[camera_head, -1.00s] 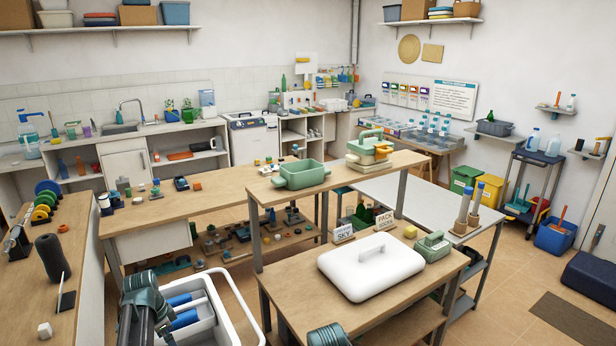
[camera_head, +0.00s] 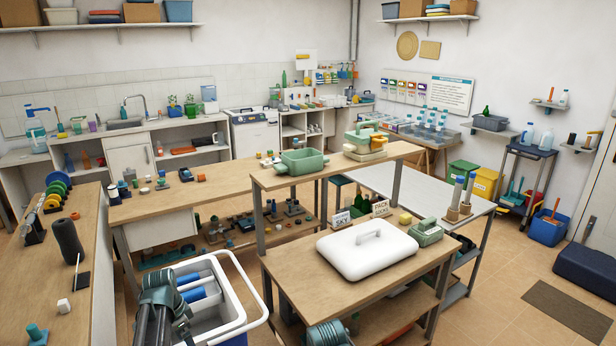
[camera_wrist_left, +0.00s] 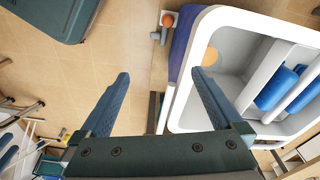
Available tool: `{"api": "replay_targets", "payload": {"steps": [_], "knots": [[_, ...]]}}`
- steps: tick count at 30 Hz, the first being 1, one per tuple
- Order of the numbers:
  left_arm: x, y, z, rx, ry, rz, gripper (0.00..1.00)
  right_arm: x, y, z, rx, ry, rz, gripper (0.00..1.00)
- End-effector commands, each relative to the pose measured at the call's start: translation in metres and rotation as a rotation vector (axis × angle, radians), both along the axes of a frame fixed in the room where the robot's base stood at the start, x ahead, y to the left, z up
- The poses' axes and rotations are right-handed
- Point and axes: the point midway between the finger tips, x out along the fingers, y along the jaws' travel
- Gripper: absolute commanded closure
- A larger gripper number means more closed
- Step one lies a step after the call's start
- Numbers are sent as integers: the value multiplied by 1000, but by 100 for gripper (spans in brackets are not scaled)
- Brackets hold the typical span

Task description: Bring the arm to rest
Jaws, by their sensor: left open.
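My left arm (camera_head: 166,302) comes in at the bottom left of the head view, folded low in front of a white tub (camera_head: 238,322). Its fingertips cannot be made out there. In the left wrist view my left gripper (camera_wrist_left: 161,75) is open, with two dark blue-grey fingers spread wide and nothing between them. Tiled floor and the near rim of the white tub (camera_wrist_left: 182,75) lie behind the fingers. The right finger overlaps the tub's rim and inside in the picture; I cannot tell the gap.
The tub holds blue rolls (camera_head: 193,294). A wooden counter (camera_head: 40,290) stands at the left. A table with a white lidded box (camera_head: 367,252) stands at the right. Open floor lies at far right.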

Motion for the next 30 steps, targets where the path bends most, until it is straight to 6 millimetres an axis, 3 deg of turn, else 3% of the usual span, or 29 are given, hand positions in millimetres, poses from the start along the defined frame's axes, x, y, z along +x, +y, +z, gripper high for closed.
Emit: {"api": "replay_targets", "payload": {"steps": [11, 14, 18, 21, 25, 30], "knots": [[-31, -97, -12, 34, 52, 109, 0, 0, 0, -11, 0, 0, 0, 46], [-50, -136, -17, 54, 70, 159, 0, 0, 0, -16, 0, 0, 0, 46], [-90, -196, -25, 99, 86, 254, 0, 0, 0, -24, 0, 0, 0, 46], [-117, -227, -28, 130, 89, 322, 0, 0, 0, -28, 0, 0, 0, 46], [-142, -252, -32, 157, 82, 390, 0, 0, 0, -32, 0, 0, 0, 46], [-158, -265, -33, 175, 74, 439, 0, 0, 0, -33, 0, 0, 0, 46]]}}
